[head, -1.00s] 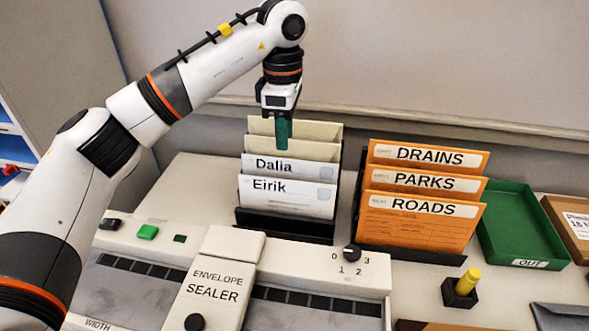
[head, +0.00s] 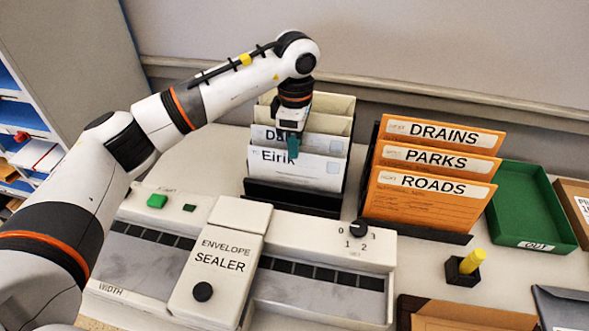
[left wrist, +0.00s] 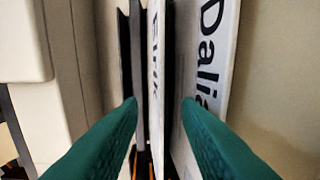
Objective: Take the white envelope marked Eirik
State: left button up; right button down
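The white envelope marked Eirik (head: 312,173) stands upright at the front of a black rack (head: 290,196), behind the envelope sealer. My left gripper (head: 291,148) points down at its top edge, and its green fingers partly cover the Dalia envelope (head: 333,147) just behind. In the left wrist view the fingers (left wrist: 160,102) are open, and the Eirik envelope (left wrist: 155,60) runs through the gap between them. The Dalia envelope (left wrist: 213,45) is at the right finger there; whether they touch is unclear. My right gripper is out of view.
The envelope sealer (head: 225,243) lies in front of the rack. Orange folders (head: 428,208) stand in a second rack to the right, with a green tray (head: 535,205) beyond. A yellow-topped object in a black holder (head: 463,270) stands at front right. The wall is close behind.

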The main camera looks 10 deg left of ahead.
pick_arm(q)
jog(key=shift+f, duration=0.65)
grip_shut()
jog(key=shift+r, duration=0.1)
